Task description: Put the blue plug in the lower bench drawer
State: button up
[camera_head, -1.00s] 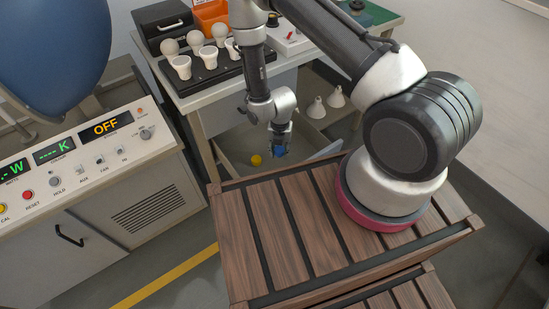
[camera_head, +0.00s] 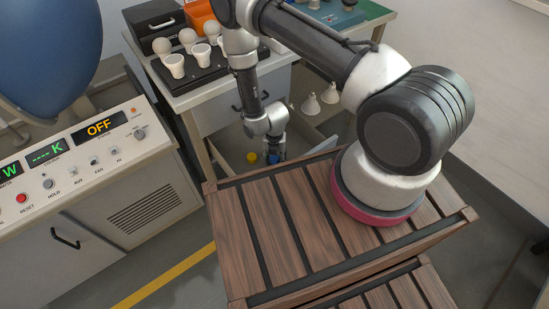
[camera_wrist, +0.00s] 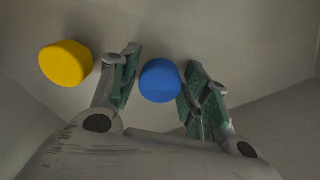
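The blue plug (camera_wrist: 160,81) is between my gripper's two green-padded fingers in the wrist view. It sits against the right pad, with a narrow gap to the left pad. My gripper (camera_wrist: 158,85) looks slightly open around it. In the head view the blue plug (camera_head: 273,159) shows at the tip of my gripper (camera_head: 273,152), low inside the pulled-out lower bench drawer (camera_head: 225,142). Whether the plug rests on the drawer floor is hard to tell. The drawer's right side is partly hidden by my arm and the slatted wooden top.
A yellow plug (camera_wrist: 66,63) lies in the drawer left of my gripper, also visible in the head view (camera_head: 252,157). The upper drawer (camera_head: 220,112) is shut above. White bulb-like pieces (camera_head: 311,104) stand to the right. The slatted wooden surface (camera_head: 270,225) is in front.

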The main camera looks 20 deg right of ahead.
jog(key=shift+r, duration=0.1)
notch_tip(320, 180, up, 12)
notch_tip(320, 180, up, 16)
jog(key=m+t, duration=0.1)
jog(key=m, duration=0.5)
send_over(274, 157)
jog(key=w+d, duration=0.2)
jog(key=w, duration=0.3)
jog(key=s+d+r+m+t, duration=0.15)
jog(key=r+m, duration=0.25)
jog(key=r, duration=0.4)
jog(key=s+d+r+m+g, duration=0.1)
jog(key=d+r+m, duration=0.25)
jog(key=r, duration=0.45)
jog(key=s+d+r+m+t, duration=0.1)
jog(key=s+d+r+m, duration=0.1)
jog(key=s+r+m, duration=0.3)
jog(key=s+d+r+m+t, duration=0.1)
jog(key=s+d+r+m, duration=0.1)
jog(key=r, duration=0.6)
jog(key=s+d+r+m, duration=0.2)
jog(key=s+r+m, duration=0.1)
jog(key=s+m, duration=0.2)
jog(key=s+d+r+m, duration=0.2)
jog(key=s+r+m, duration=0.2)
jog(key=s, duration=0.5)
jog(key=shift+s+r+m+t, duration=0.2)
jog(key=shift+s+m+t, duration=0.2)
jog(key=shift+m, duration=0.15)
